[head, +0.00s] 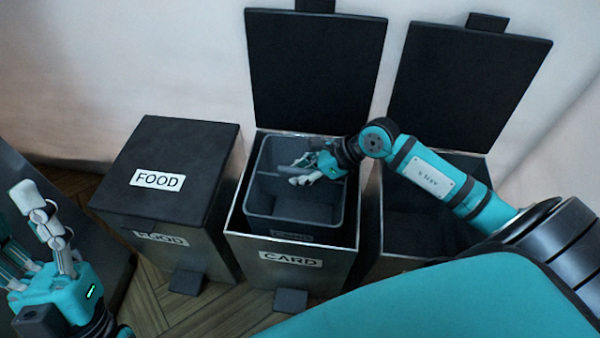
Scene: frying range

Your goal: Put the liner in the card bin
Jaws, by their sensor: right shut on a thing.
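The card bin (262,272) is a metal bin with a white CARD label, its black lid (316,70) raised. The liner (292,219) is a dark grey open box with a bar across its middle and a label low on its front. It appears within the card bin's opening, roughly upright; I cannot tell how deep it sits. My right gripper (304,171) reaches in from the right and is shut on the liner at its crossbar. My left gripper (30,225) is at the lower left, away from the bins, its fingers apart and empty.
The food bin (165,200) stands to the left with its lid down. Another bin (420,215) stands open to the right, partly hidden behind my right arm. A pedal (290,300) sticks out before the card bin. A pale wall is behind; wood floor is in front.

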